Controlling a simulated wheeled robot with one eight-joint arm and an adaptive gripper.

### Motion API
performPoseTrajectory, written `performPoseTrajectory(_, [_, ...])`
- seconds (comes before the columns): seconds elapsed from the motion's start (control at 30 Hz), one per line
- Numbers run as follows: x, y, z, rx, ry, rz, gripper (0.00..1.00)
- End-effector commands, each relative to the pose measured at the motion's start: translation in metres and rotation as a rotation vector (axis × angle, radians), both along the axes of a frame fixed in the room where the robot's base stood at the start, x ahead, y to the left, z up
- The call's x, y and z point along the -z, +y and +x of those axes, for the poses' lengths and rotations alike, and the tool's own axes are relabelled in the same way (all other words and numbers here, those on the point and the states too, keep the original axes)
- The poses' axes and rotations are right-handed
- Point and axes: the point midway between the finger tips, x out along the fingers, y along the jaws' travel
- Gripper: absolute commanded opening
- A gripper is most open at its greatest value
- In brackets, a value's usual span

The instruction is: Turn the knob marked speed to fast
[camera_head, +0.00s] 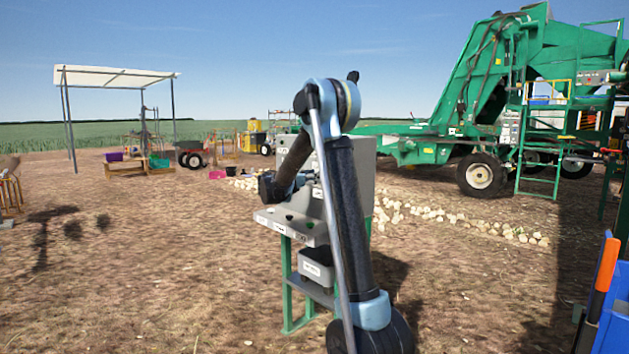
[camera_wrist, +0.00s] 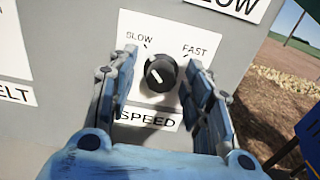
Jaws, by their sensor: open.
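The black speed knob (camera_wrist: 160,73) sits on a grey panel in the wrist view, above the SPEED label (camera_wrist: 149,119). SLOW is printed at its upper left and FAST at its upper right. A short white mark shows on the knob's face; I cannot tell exactly which end points. My gripper (camera_wrist: 162,62) is open, its two blue fingers on either side of the knob with gaps visible. I cannot tell how far the fingertips are from the panel. In the head view, my arm covers much of the grey control box (camera_head: 358,163), and the knob is hidden.
A shelf with labels (camera_head: 300,228) juts from the green-legged stand (camera_head: 287,285). Another label with "ELT" (camera_wrist: 15,93) lies left of the knob. A large green machine (camera_head: 480,90) stands behind, with pale onions (camera_head: 480,228) on the ground. A blue bin (camera_head: 612,325) is at right.

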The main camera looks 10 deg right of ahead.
Motion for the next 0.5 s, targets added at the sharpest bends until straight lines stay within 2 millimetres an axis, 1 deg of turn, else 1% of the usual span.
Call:
performPoseTrajectory(0.23, [0.0000, -0.0003, 0.0004, 0.000, 0.000, 0.000, 0.46])
performPoseTrajectory(0.27, [0.0000, -0.0003, 0.0004, 0.000, 0.000, 0.000, 0.39])
performPoseTrajectory(0.3, [0.0000, -0.0003, 0.0004, 0.000, 0.000, 0.000, 0.30])
performPoseTrajectory(0.37, [0.0000, -0.0003, 0.0003, 0.000, 0.000, 0.000, 0.16])
performPoseTrajectory(0.4, [0.0000, -0.0003, 0.0004, 0.000, 0.000, 0.000, 0.07])
performPoseTrajectory(0.43, [-0.0001, -0.0001, 0.0005, 0.000, 0.000, 0.000, 0.02])
performPoseTrajectory(0.5, [-0.0001, 0.0000, 0.0007, -0.001, 0.000, 0.000, 0.02])
